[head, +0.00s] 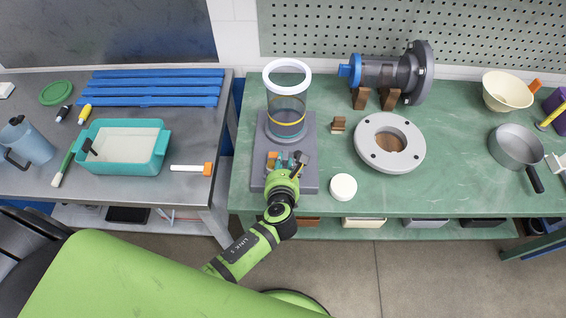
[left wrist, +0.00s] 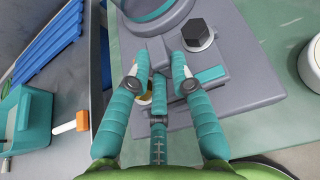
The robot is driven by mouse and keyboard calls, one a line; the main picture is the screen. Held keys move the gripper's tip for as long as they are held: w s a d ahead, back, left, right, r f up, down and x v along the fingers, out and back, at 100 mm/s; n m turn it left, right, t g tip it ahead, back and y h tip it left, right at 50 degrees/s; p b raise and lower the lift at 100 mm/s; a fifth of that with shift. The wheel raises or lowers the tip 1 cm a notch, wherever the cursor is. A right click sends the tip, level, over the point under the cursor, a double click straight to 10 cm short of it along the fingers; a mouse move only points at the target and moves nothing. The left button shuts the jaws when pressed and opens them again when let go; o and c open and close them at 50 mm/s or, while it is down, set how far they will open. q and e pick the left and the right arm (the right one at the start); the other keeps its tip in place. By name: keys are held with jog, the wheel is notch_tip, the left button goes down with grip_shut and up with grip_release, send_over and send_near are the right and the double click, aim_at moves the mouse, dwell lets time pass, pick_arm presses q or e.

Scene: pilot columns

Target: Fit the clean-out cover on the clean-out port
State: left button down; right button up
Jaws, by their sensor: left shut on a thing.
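The clear column (head: 286,112) with a white top ring stands on a grey base plate (head: 310,180) on the green bench. My left gripper (head: 287,160) is low at the column's front, over the base plate. In the left wrist view my left gripper (left wrist: 160,68) has its teal fingers closed on a grey block-like piece (left wrist: 158,50), apparently the clean-out cover's grip. The piece is close to the column's foot; I cannot tell whether it touches. The clean-out port is not clearly visible. My right gripper is not in view.
A black hexagonal knob (left wrist: 196,32) is right of the fingers on the grey base. A white disc (head: 343,187) lies right of the plate. A grey flange ring (head: 415,145) and a blue-ended pump (head: 385,72) stand further right. The left bench holds a teal tray (head: 158,162).

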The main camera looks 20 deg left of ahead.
pick_arm(q)
jog(key=shift+f+b, duration=0.7)
jog(key=shift+f, duration=0.25)
jog(key=c, duration=1)
grip_release()
jog(key=shift+s+f, duration=0.1)
jog(key=shift+f, duration=0.05)
